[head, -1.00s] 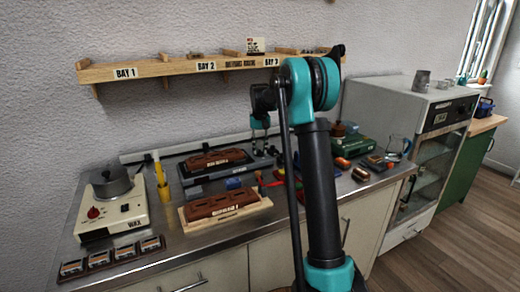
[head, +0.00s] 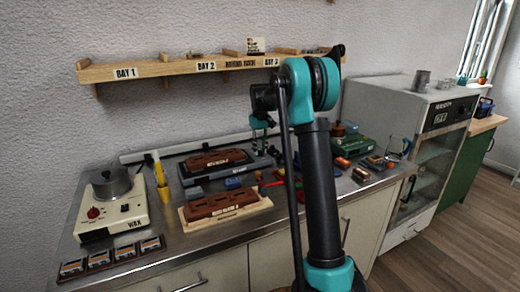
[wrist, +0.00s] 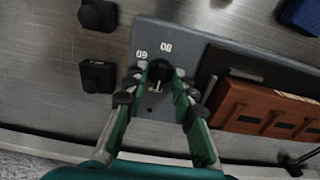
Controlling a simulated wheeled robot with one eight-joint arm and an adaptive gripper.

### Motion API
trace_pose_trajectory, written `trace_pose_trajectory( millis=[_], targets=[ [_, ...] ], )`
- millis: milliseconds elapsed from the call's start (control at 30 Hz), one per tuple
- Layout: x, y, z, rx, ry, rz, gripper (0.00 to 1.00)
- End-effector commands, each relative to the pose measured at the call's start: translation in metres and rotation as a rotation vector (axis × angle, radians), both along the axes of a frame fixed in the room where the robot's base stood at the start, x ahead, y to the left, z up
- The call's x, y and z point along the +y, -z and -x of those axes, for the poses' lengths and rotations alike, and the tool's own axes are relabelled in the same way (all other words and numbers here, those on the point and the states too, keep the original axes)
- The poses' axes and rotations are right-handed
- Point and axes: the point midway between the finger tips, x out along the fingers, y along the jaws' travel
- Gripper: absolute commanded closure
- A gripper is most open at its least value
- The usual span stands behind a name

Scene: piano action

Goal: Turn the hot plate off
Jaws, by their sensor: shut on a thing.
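In the wrist view, the grey hot plate (wrist: 152,30) has a black round knob (wrist: 160,70) on its end panel. The numbers 60 and 80 are printed beside the knob, upside down in this view. My gripper (wrist: 158,82) is shut around the knob, with a finger on each side. A small pale mark shows between the fingers, but I cannot tell the exact setting. In the head view, the hot plate (head: 188,177) lies at the back of the bench under a brown block, with my gripper (head: 262,128) over its right end.
A brown slotted block (wrist: 262,108) sits on the hot plate beside my gripper. Two black blocks (wrist: 98,76) lie on the other side. A cream WAX unit (head: 110,218) with a red knob and pot stands at the bench's left. A wooden shelf (head: 165,69) hangs above.

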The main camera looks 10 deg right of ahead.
Motion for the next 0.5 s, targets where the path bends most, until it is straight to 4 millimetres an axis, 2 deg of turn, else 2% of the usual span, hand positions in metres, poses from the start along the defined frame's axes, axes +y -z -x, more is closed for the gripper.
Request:
trace_pose_trajectory(
  millis=[167, 200, 367, 500],
  targets=[
    [-0.0002, -0.0003, -0.0005, -0.001, 0.000, 0.001, 1.00],
    [-0.0002, -0.0003, -0.0005, -0.001, 0.000, 0.001, 0.73],
    [-0.0001, -0.0002, -0.0003, -0.001, 0.001, 0.000, 0.53],
    [-0.0001, -0.0001, -0.0001, 0.000, 0.001, 0.000, 0.53]
  ],
)
